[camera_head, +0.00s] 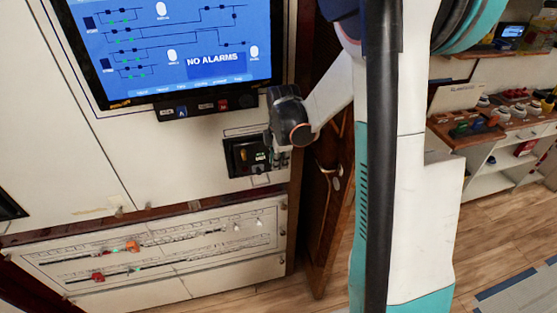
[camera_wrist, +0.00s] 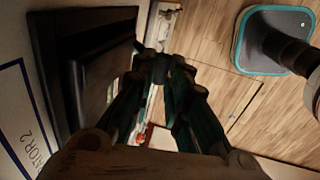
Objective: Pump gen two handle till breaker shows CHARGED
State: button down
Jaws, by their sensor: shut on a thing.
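The generator two breaker (camera_head: 243,158) is a black-framed unit set in the white cabinet front, below the screen. A small lit marking shows on its face, too small to read. In the wrist view the breaker's dark housing (camera_wrist: 95,70) stands at the left, beside a label ending in "ATOR 2" (camera_wrist: 25,150). My gripper (camera_head: 279,158) is at the breaker's right side, and in the wrist view its fingers (camera_wrist: 168,70) come together at the tips. It is shut on a dark piece, apparently the handle, mostly hidden by the fingers.
A screen (camera_head: 180,45) above reads "NO ALARMS", with a button strip (camera_head: 207,105) under it. A lower panel (camera_head: 160,250) carries red and orange parts. A dark wooden post and panel (camera_head: 325,190) stand close right of the cabinet. Shelves (camera_head: 500,130) are further right; wooden floor is open.

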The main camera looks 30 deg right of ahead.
jog(key=shift+s+f, duration=0.1)
jog(key=s+f+t+b, duration=0.1)
jog(key=t+b, duration=0.1)
jog(key=b, duration=0.1)
jog(key=s+f+t+h+b, duration=0.1)
jog(key=t+b, duration=0.1)
jog(key=b, duration=0.1)
jog(key=s+a+f+t+b, duration=0.1)
jog(key=f+t+b, duration=0.1)
jog(key=b, duration=0.1)
jog(key=shift+s+h, duration=0.15)
jog(key=shift+h, duration=0.25)
jog(key=c, duration=1.6)
grip_release()
jog(key=shift+o, duration=0.2)
jog(key=shift+r, duration=0.15)
